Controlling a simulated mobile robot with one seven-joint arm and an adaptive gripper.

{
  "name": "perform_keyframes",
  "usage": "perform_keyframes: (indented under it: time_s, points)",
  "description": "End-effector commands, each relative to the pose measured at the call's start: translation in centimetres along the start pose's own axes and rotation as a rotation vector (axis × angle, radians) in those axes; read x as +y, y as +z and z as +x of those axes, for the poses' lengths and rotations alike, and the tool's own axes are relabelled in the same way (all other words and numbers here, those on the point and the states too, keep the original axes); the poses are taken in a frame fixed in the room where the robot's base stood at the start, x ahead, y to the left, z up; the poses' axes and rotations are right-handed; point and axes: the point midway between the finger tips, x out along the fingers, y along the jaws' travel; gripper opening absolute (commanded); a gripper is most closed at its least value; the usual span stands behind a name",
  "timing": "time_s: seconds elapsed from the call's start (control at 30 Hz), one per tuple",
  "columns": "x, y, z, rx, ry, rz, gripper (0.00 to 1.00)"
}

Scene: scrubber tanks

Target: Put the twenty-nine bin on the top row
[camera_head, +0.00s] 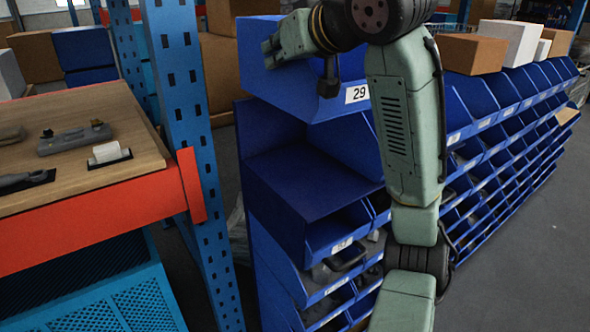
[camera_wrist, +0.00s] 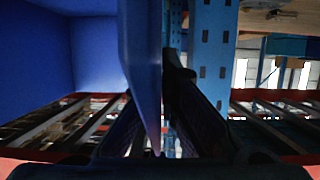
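The blue bin labelled 29 (camera_head: 357,94) is at the left end of the blue rack, level with the top row. Its label faces front right. In the head view I cannot tell whether it rests on the rack or hangs slightly above. My gripper (camera_head: 328,84) reaches down at the bin, with a dark finger showing near its upper edge. In the wrist view, the thin blue bin wall (camera_wrist: 140,60) runs between the dark fingers of my gripper (camera_wrist: 163,95), which appear closed on it. The far finger is partly hidden by the wall.
The rack's other blue bins (camera_head: 475,100) run to the right, with cardboard boxes (camera_head: 470,54) on top. A blue rack post (camera_head: 185,90) and a wooden workbench (camera_head: 80,125) with an orange edge stand close on the left. Grey floor (camera_head: 540,240) is free at the right.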

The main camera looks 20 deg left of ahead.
Motion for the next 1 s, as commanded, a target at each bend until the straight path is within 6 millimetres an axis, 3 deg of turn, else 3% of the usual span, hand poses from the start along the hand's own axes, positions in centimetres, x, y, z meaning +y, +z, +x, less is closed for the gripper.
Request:
perform_keyframes:
  time_s: [0.17, 0.6, 0.87, 1.0]
  points:
    - [-0.2, 1.1, 0.3, 0.000, -0.003, 0.000, 0.00]
    - [-0.3, 11.2, 3.9, -0.001, -0.003, 0.001, 0.00]
    - [-0.3, 13.5, 4.8, 0.000, -0.002, 0.000, 0.00]
    - [-0.3, 15.6, 5.6, -0.001, -0.002, 0.001, 0.00]
